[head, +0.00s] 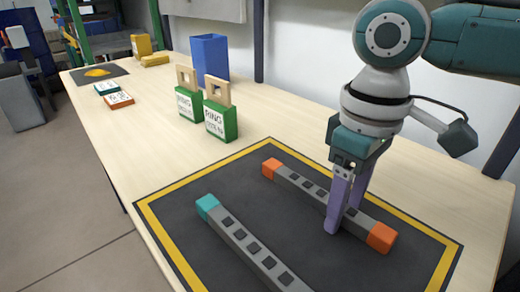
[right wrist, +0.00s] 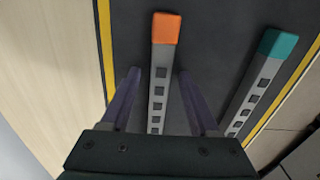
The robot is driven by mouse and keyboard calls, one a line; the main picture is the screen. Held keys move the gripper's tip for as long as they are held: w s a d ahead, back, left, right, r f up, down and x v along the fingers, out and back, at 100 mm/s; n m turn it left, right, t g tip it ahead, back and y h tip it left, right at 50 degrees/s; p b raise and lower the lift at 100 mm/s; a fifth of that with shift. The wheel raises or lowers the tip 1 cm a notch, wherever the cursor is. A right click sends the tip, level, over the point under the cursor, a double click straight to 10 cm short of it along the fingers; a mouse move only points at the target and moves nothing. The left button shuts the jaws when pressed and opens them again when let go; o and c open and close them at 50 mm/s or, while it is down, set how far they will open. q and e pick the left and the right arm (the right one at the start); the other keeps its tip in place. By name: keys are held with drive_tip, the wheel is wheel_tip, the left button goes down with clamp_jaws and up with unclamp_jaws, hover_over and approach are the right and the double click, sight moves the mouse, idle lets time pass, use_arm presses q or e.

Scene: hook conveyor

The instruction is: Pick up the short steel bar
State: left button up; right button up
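A grey steel bar with orange ends (head: 312,190) and dark square recesses lies on the dark mat; its whole length shows between its ends. A second grey bar with a teal end (head: 238,237) lies roughly parallel, cut off by the bottom edge, so I cannot see its full length. My right gripper (head: 344,214) points down at the orange-ended bar, near its closer end. In the right wrist view the open fingers (right wrist: 158,75) stand either side of the orange-ended bar (right wrist: 158,90), with gaps on both sides. The teal-ended bar (right wrist: 253,90) lies to the right there. My left gripper is out of view.
The mat (head: 180,225) has a yellow border on a wooden table. Two green blocks with wooden rings (head: 220,122) stand behind it, near a blue bin (head: 210,58). Labelled tiles (head: 118,100) and yellow pieces (head: 142,45) lie farther back.

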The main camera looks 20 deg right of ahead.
clamp_jaws()
drive_tip(key=shift+r, duration=0.1)
idle(0.7)
